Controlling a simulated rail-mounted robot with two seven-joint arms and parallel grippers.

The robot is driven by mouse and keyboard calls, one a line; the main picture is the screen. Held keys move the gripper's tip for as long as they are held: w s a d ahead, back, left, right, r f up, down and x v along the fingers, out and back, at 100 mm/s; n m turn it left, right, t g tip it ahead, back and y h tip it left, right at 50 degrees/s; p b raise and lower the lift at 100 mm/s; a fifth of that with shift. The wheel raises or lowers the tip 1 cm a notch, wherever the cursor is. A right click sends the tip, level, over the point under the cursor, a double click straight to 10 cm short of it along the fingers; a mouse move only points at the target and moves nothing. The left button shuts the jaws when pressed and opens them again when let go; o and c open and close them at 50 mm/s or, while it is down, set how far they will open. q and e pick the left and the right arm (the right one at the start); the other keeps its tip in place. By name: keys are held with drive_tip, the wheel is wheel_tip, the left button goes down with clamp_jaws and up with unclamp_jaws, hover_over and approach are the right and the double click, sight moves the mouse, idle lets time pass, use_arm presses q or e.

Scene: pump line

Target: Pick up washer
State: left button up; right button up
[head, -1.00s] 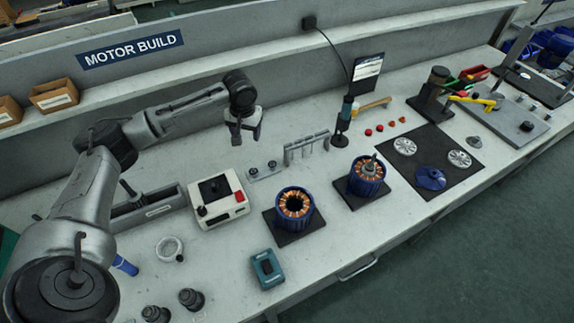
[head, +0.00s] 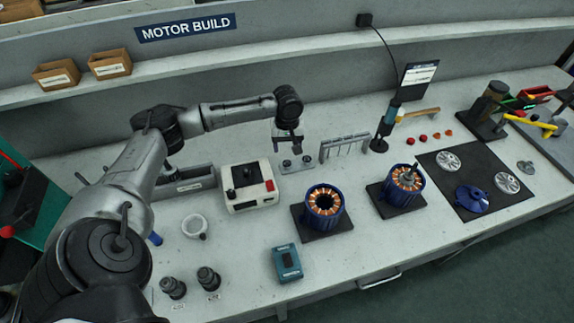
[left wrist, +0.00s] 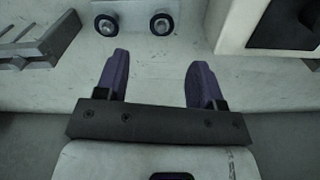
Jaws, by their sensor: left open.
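A small light plate (head: 297,164) on the bench carries two dark round pieces, which also show in the left wrist view as dark rings around bright centres, one at left (left wrist: 106,27) and one at right (left wrist: 161,23). They look like washers on posts, but I cannot tell for certain. My left gripper (head: 288,146) is above the back of this plate, and in the left wrist view (left wrist: 157,72) its purple fingers are apart with nothing between them. Both rings lie beyond the fingertips. My right gripper is not in view.
A white box with a black top and red button (head: 247,187) stands left of the plate. A grey slotted rack (head: 344,147) stands to its right. Blue stators with copper windings (head: 323,207) (head: 402,186) stand on dark pads. A teal device (head: 287,263) lies in front.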

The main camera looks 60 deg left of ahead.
use_arm(q)
drive_tip(key=shift+f, duration=0.65)
wheel_tip(320, 180, down, 5)
drive_tip(key=shift+s+d+b, duration=0.15)
drive_tip(key=shift+b, duration=0.95)
drive_tip(key=shift+f+p, duration=0.15)
drive_tip(key=shift+p, duration=0.5)
drive_tip(key=shift+f, duration=0.1)
drive_tip(key=shift+c, duration=0.2)
drive_tip(key=c, duration=0.8)
